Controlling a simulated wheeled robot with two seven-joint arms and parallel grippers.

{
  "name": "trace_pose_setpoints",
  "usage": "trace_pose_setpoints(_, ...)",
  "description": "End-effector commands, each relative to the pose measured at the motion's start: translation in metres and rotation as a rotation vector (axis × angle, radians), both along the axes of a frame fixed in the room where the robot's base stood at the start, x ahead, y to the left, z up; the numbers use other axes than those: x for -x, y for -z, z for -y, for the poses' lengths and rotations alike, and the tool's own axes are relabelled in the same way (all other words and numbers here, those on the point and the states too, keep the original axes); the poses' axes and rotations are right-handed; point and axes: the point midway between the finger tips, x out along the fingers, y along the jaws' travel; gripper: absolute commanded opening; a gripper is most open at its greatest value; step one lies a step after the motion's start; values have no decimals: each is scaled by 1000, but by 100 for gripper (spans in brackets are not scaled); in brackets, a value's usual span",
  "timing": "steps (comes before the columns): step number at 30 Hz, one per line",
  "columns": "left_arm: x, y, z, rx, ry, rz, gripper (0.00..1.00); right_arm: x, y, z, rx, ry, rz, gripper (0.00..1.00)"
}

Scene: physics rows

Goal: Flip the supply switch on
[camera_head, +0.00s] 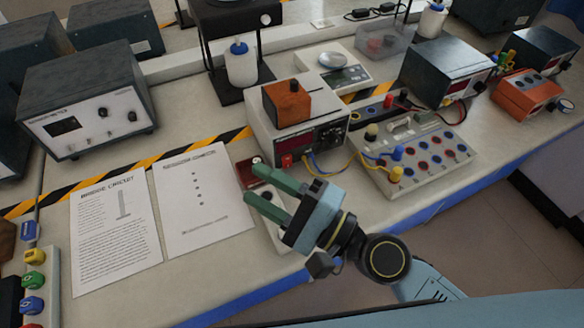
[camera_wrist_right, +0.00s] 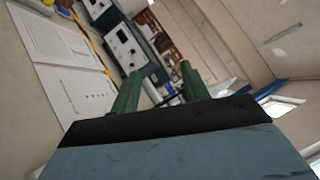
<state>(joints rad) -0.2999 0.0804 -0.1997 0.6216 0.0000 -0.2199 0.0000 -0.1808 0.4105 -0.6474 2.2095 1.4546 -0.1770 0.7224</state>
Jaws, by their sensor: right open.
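The power supply (camera_head: 325,131) is a pale box with a dark front panel, standing on the bench in the middle of the head view. A red switch (camera_head: 287,160) sits at the lower left of its front; I cannot tell its on or off position. An orange-brown block (camera_head: 287,102) rests on top of the supply. My right gripper (camera_head: 253,184) has two green fingers, spread apart with nothing seen between them. It is in front of the supply, left of and below the red switch, apart from it. Its fingers also show in the wrist view (camera_wrist_right: 158,84). My left gripper is out of view.
Two printed sheets (camera_head: 115,232) lie left of the gripper. A small dark red box and a pale device (camera_head: 272,222) are partly hidden behind the fingers. A terminal board (camera_head: 417,160) with yellow and blue leads stands right of the supply. A grey meter (camera_head: 88,100) stands back left.

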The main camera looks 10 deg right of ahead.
Motion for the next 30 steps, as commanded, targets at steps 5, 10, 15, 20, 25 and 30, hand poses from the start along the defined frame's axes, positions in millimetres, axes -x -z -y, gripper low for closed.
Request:
trace_pose_setpoints(5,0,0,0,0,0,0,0,-42,28,25,-376,153,-462,45)
trace_pose_setpoints(10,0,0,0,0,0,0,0,-67,92,60,-589,388,-855,45)
trace_pose_setpoints(15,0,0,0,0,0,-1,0,-71,141,89,-680,591,-1074,45)
trace_pose_setpoints(20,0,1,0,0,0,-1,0,-72,160,98,-707,669,-1141,45)
trace_pose_setpoints(25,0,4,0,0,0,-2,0,-91,169,93,-709,674,-1143,45)
trace_pose_setpoints(30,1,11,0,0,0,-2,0,-123,183,82,-708,672,-1141,45)
